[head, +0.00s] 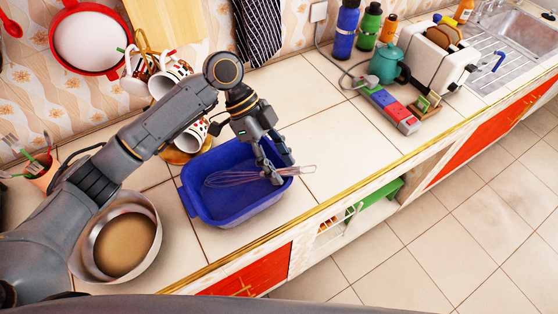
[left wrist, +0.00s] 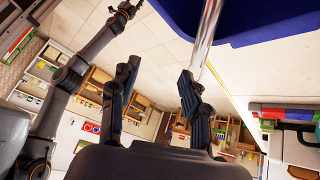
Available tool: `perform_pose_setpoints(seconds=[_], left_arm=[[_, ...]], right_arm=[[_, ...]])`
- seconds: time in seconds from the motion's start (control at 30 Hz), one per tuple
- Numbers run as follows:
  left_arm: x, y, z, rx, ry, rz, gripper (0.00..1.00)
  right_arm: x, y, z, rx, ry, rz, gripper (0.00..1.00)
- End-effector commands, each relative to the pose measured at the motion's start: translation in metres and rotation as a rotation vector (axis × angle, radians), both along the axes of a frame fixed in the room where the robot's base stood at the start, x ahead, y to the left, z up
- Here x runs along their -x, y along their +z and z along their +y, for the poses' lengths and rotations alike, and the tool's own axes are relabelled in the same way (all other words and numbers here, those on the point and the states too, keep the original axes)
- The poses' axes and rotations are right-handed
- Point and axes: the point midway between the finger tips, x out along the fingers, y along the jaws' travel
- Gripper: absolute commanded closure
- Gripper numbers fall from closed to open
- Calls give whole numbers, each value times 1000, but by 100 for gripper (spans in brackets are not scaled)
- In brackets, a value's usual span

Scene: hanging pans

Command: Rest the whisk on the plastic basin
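The blue plastic basin (head: 232,211) stands on the counter, and part of it shows at the top right of the left wrist view (left wrist: 265,20). The whisk (head: 225,179) lies across the basin's opening, its wire head toward the left and its light handle over the right rim. My left gripper (head: 279,165) is low over the basin's right side, at the handle. In the left wrist view its fingers (left wrist: 157,92) are spread apart, with the whisk handle (left wrist: 207,35) beside the right finger, not clamped. A second arm of mine shows there; its gripper (left wrist: 126,10) is too small to read.
A pan (head: 122,246) stands left of the basin. Patterned mugs (head: 192,137) are behind it. A teal kettle (head: 388,66), toaster (head: 440,55) and coloured blocks (head: 389,107) are at the right. The counter right of the basin is clear.

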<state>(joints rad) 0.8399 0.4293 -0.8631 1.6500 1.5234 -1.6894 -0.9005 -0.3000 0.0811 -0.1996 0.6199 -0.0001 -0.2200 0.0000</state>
Motion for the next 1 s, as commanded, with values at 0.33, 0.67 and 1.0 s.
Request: perform_pose_setpoints(seconds=[0.33,0.67,1.0], left_arm=[[-10,20,13,-1,3,-3,53],[-33,76,45,0,2,-3,53],[-41,97,58,0,-1,1,53]], right_arm=[[1,0,2,-2,0,0,54],[0,0,1,-1,0,0,54],[0,0,1,-1,0,0,54]])
